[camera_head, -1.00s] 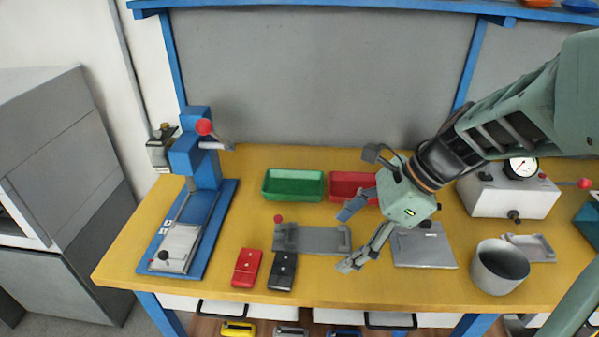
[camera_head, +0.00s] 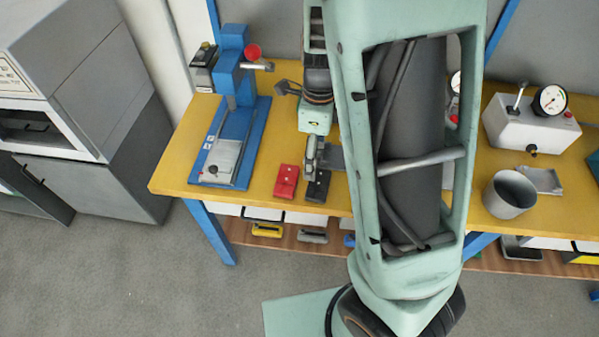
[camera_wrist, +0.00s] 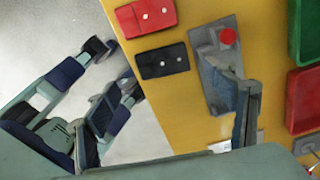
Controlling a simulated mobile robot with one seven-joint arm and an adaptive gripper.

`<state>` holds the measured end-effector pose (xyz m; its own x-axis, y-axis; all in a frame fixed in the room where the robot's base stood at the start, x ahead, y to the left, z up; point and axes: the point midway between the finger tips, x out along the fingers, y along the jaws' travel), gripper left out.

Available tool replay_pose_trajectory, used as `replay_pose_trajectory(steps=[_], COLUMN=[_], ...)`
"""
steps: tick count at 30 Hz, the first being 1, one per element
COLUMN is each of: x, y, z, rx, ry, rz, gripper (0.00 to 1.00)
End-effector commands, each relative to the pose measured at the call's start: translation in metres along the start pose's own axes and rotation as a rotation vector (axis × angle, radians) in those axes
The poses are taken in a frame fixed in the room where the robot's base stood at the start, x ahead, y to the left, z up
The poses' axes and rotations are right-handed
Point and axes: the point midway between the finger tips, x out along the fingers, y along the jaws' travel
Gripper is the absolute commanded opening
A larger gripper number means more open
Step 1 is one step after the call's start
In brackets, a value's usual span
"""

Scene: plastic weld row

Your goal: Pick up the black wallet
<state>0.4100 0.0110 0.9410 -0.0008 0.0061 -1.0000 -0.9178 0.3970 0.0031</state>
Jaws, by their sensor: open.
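The black wallet (camera_head: 318,187) lies flat near the front edge of the yellow bench, just right of a red wallet-like piece (camera_head: 287,182). In the wrist view the black wallet (camera_wrist: 162,62) shows in full, with two pale studs on it. My gripper (camera_head: 313,150) hangs over the bench by the wallet's far end in the head view. In the wrist view my gripper (camera_wrist: 170,78) has its fingers spread wide, left and right of the wallet. It is open and holds nothing. My arm hides the middle of the bench in the head view.
The red piece (camera_wrist: 146,17) lies close beside the wallet. A grey fixture with a red knob (camera_wrist: 205,75) stands on the wallet's other side, near a finger. A blue press (camera_head: 232,140) stands to the left. A metal cup (camera_head: 510,195) stands at the right.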

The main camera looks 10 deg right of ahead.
Motion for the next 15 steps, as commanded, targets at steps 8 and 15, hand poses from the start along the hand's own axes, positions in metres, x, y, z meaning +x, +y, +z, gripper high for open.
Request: replay_pose_trajectory(steps=[8, 15], x=[0.04, 0.059], y=[0.0, -0.001], z=[-0.003, -0.002], rx=[0.007, 0.006], ry=[0.01, 0.007], rz=[0.0, -0.003], gripper=[0.77, 0.77])
